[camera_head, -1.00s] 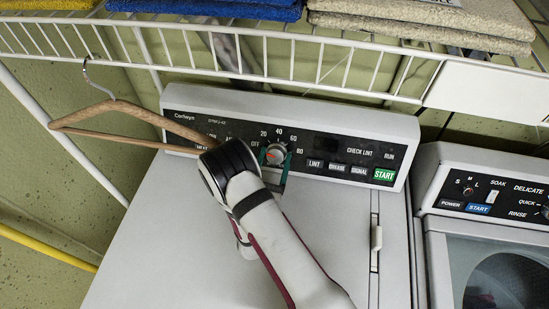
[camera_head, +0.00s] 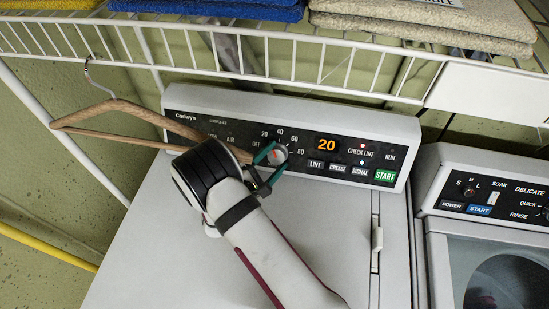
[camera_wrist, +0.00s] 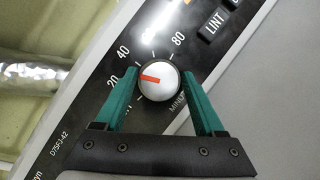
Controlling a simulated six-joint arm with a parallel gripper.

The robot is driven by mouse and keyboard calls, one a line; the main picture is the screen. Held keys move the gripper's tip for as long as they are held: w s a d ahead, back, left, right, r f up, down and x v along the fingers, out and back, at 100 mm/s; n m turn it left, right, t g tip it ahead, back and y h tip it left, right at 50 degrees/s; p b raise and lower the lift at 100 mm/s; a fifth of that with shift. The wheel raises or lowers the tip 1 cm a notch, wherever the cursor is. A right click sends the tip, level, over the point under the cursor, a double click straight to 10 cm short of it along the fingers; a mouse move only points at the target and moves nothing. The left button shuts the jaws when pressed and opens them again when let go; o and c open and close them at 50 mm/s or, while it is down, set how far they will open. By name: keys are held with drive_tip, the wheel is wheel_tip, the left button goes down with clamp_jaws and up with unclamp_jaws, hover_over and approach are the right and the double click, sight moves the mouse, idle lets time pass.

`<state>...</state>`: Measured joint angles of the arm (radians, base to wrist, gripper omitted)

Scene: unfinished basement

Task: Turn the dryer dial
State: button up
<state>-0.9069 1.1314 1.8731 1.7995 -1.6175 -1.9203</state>
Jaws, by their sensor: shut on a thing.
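The dryer dial (camera_head: 277,155) is a round silver knob with a red pointer on the dryer's black panel. In the wrist view the dial (camera_wrist: 158,80) sits between the teal fingers of my gripper (camera_wrist: 159,72). One finger is against each side, and the jaws are closed on it. The red pointer points left in that view, roughly toward the 20 mark. The panel display (camera_head: 326,145) shows an orange 20, with small lights lit near CHECK LINT and SIGNAL.
A wooden hanger (camera_head: 110,117) hangs from the white wire shelf (camera_head: 300,65) just left of my wrist. Folded towels (camera_head: 430,28) lie on the shelf. The green START button (camera_head: 385,176) is right of the dial. A washer (camera_head: 485,200) stands at the right.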

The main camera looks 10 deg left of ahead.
drive_tip(key=m+g, duration=0.1)
drive_tip(key=m, duration=0.2)
drive_tip(key=m+g, duration=0.2)
drive_tip(key=m, duration=0.1)
drive_tip(key=shift+m, duration=0.4)
idle(0.4)
drive_tip(key=o, duration=1.2)
drive_tip(key=shift+r, duration=0.1)
drive_tip(key=v, duration=1.5)
drive_tip(key=shift+s+a+r, duration=0.15)
drive_tip(key=shift+a, duration=0.25)
